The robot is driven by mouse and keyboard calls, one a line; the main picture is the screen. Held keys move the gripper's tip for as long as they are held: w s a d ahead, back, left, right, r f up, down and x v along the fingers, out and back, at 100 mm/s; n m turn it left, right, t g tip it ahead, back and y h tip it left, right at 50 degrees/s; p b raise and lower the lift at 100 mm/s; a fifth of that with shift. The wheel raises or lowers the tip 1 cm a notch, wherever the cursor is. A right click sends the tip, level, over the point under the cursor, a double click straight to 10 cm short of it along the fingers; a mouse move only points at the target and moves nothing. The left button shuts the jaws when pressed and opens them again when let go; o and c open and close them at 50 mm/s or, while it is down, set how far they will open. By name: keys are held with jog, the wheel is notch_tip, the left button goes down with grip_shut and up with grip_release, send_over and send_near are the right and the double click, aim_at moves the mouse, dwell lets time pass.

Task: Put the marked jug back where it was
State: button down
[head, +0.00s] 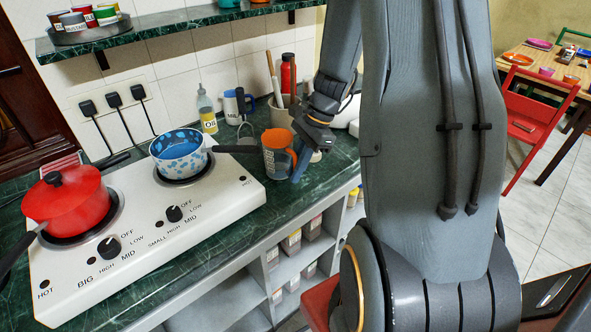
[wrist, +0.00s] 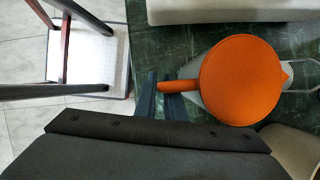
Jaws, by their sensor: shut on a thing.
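The jug (head: 277,155) is grey with orange at its top and side. It appears upright on or just above the green marble counter, right of the stove; I cannot tell whether its base touches. In the wrist view its round orange top (wrist: 240,82) and orange handle (wrist: 178,86) show from above. My gripper (head: 301,160) is at the jug's right side. Its blue-grey fingers (wrist: 166,92) are closed around the handle. No separate mark on the jug can be made out.
A white stove (head: 150,225) carries a red pot (head: 68,203) and a blue patterned saucepan (head: 178,152), whose dark handle reaches toward the jug. An oil bottle (head: 207,112), a blue-and-white mug (head: 236,105) and a utensil pot (head: 281,115) stand behind. The counter's front edge is near.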

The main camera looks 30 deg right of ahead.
jog(key=shift+f, duration=0.2)
jog(key=shift+f, duration=0.1)
jog(key=c, duration=1.8)
grip_release()
jog(key=shift+c, duration=0.2)
jog(key=b+v, duration=0.2)
jog(key=v, duration=1)
jog(key=s+a+f+n+h, duration=0.2)
jog(key=s+a+n, duration=0.3)
jog(key=a+n, duration=0.3)
jog(key=s+a+f+n+h, duration=0.2)
jog(key=s+a+n, duration=0.3)
jog(key=a+n, duration=0.3)
jog(key=n, duration=0.2)
jog(key=shift+a+n+t+h, duration=0.2)
jog(key=shift+n+t+h, duration=0.1)
jog(key=shift+s, duration=0.15)
